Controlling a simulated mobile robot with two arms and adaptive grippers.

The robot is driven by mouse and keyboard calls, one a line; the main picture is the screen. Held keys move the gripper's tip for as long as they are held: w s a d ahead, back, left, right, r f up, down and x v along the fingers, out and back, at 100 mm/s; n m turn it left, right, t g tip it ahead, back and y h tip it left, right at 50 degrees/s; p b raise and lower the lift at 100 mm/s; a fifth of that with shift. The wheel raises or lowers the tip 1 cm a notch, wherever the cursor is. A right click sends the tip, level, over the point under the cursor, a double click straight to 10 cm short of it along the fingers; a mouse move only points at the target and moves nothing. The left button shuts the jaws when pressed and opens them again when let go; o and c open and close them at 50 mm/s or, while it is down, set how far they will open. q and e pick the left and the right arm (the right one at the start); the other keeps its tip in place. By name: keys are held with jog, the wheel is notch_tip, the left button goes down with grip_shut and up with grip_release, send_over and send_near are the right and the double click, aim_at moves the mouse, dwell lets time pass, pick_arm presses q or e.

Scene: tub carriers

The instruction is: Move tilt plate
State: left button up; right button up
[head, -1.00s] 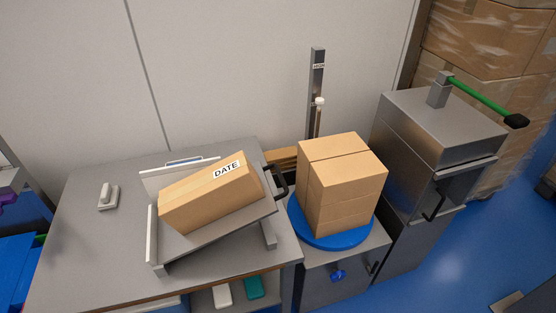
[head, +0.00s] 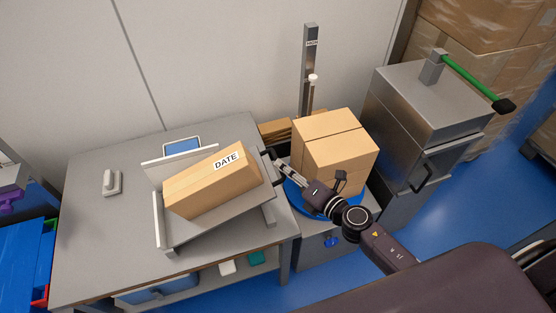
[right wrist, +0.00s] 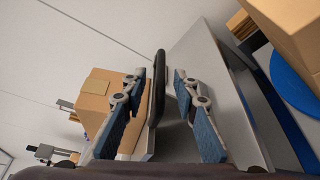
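The tilt plate (head: 222,212) is a grey plate on the table at left of centre, sloping, with raised pale edges. A cardboard box (head: 202,187) labelled DATE lies tilted on it. A black handle (head: 268,156) sticks out at the plate's right end. My right gripper (head: 277,163) reaches this handle from the right. In the right wrist view the black handle (right wrist: 158,88) stands between its two open blue-padded fingers (right wrist: 157,118), with a gap visible on the right side. Whether the left finger touches it is unclear. My left gripper is not in view.
A large carton (head: 335,150) stands on a blue turntable (head: 294,197) close beside my right arm. A steel cabinet (head: 408,110) with a green lever (head: 474,82) is at right. A small grey device (head: 111,183) sits on the table (head: 90,235), whose left part is mostly clear.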

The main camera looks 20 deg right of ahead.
jog(key=x, duration=0.4)
jog(key=shift+w, duration=0.15)
grip_shut()
jog(key=shift+f, duration=0.1)
